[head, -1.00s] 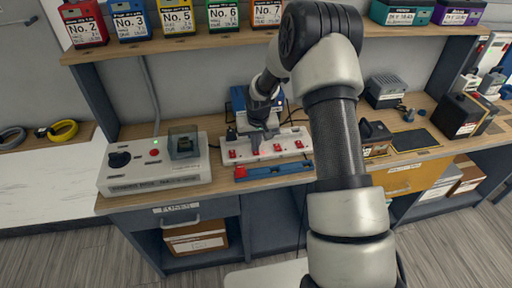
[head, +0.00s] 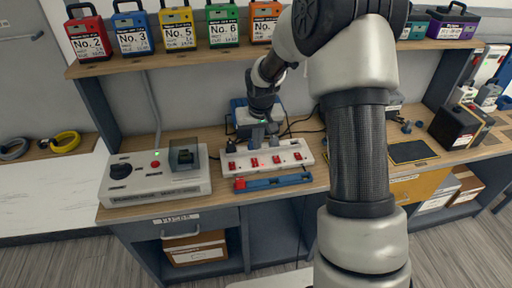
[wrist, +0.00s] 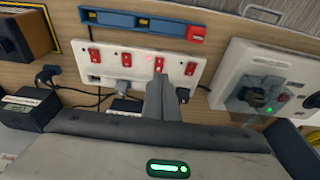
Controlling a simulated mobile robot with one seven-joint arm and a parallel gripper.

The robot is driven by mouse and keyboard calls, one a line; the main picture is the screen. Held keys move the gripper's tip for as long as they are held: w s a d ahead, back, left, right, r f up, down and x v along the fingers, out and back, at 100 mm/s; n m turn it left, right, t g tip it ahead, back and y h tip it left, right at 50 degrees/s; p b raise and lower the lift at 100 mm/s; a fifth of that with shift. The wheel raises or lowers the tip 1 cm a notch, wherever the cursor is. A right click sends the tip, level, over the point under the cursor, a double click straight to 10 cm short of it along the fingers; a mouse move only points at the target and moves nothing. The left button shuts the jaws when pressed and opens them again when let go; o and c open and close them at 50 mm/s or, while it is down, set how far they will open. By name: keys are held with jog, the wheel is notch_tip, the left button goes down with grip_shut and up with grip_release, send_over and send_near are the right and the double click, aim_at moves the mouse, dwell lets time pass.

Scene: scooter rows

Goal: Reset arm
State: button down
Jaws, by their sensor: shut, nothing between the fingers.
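My gripper (head: 262,132) is shut and empty, seen in the head view above the back edge of a white power strip (head: 284,163). In the wrist view its closed fingers (wrist: 160,100) overlap the near edge of the power strip (wrist: 140,57). Several red switches line the strip, and a small red light glows near one of them. A grey plug sits in the strip (wrist: 125,60). Whether the fingers touch the strip I cannot tell. My arm hides part of the bench to the right.
A grey tester box (head: 155,172) with a knob and red button stands left of the strip. A blue bar with a red end (head: 272,182) lies in front. Numbered battery packs (head: 133,30) stand on the shelf (head: 180,57) above. A dark mat (head: 411,151) lies at right.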

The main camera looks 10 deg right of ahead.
jog(key=shift+s+v, duration=0.2)
jog(key=shift+v, duration=0.75)
jog(key=shift+f, duration=0.1)
jog(key=s+r+t+p, duration=0.1)
jog(key=s+r, duration=0.5)
jog(key=r, duration=0.3)
jog(key=s+r+p, duration=0.1)
jog(key=s+r, duration=0.4)
jog(key=r, duration=0.4)
jog(key=s+r+t+p, duration=0.1)
jog(key=s+r, duration=0.2)
jog(key=s, duration=0.6)
jog(key=s+r+p, duration=0.1)
jog(key=s+r, duration=0.3)
jog(key=s, duration=0.6)
jog(key=shift+d+r+t, duration=0.15)
jog(key=shift+r+t, duration=0.15)
jog(key=shift+t, duration=0.1)
